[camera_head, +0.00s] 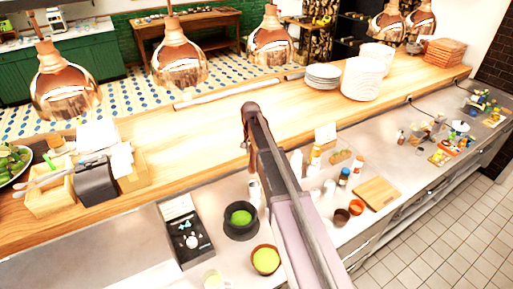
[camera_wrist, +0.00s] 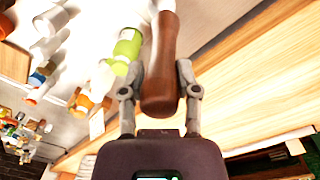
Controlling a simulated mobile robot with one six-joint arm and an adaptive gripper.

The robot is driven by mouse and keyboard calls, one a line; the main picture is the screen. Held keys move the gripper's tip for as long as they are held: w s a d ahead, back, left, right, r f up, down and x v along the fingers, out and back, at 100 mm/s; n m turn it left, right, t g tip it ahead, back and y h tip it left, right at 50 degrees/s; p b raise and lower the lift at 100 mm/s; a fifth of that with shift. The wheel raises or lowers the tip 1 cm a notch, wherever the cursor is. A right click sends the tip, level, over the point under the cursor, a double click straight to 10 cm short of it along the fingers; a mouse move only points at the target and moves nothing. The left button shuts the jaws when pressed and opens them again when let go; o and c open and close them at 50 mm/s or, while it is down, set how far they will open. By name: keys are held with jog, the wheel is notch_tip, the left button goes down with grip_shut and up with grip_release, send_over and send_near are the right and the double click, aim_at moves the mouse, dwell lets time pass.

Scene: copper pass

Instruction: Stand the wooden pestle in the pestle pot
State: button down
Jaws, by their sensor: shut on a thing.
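The wooden pestle (camera_wrist: 161,62), a dark brown rounded rod, is in the wrist view between the two fingers of my gripper (camera_wrist: 158,92). My gripper is shut on it, and its blunt end points toward the palm. A pale patch shows at its far end; I cannot tell whether that is the pestle or something behind.
Bottles (camera_head: 315,158) and a wooden board (camera_head: 377,194) are to the right. Copper lamps (camera_head: 180,60) hang above the wooden pass, where plates (camera_head: 322,76) are stacked.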

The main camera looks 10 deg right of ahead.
aim_at(254, 169)
jog(key=shift+w+d+f, duration=0.1)
jog(key=shift+d, duration=0.15)
jog(key=shift+d+f+b, duration=0.1)
jog(key=shift+f+b, duration=0.1)
jog(key=shift+b, duration=0.15)
jog(key=shift+f+b, duration=5.7)
jog(key=shift+c, duration=1.3)
grip_release()
